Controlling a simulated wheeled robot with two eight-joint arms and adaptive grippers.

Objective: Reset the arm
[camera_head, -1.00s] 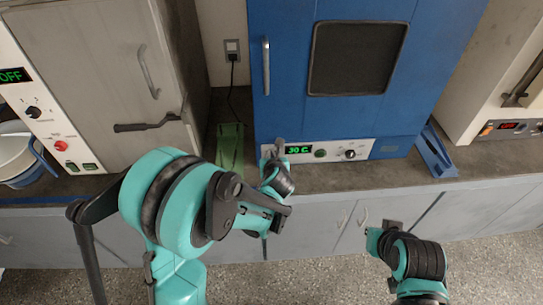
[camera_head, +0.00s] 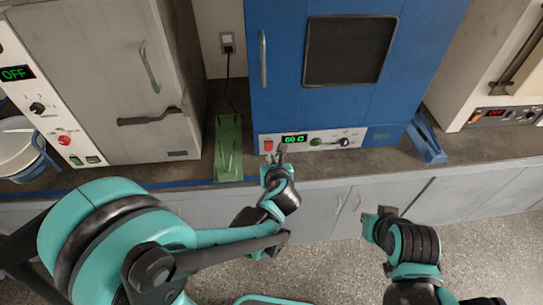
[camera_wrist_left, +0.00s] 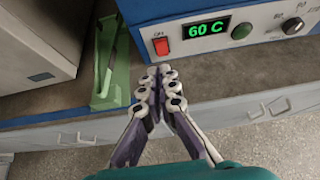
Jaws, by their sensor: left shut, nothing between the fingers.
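My left gripper (camera_head: 280,154) is shut and empty in front of the blue oven's (camera_head: 264,130) control panel, near the red switch (camera_head: 268,146). In the left wrist view its closed fingers (camera_wrist_left: 160,73) point at the panel below the red switch (camera_wrist_left: 161,46); I cannot tell whether they touch it. The green display (camera_wrist_left: 208,28) reads 60 C. My right gripper (camera_head: 382,211) shows at the lower right in front of the cabinets; its finger gap is too small to judge.
A green tray (camera_head: 229,150) lies left of the oven, and a blue holder (camera_head: 427,140) stands right of it. A grey cabinet oven (camera_head: 95,80) reading OFF stands at the left. A white bowl (camera_head: 15,150) sits at the far left. The floor (camera_head: 330,270) before the counter shows bare.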

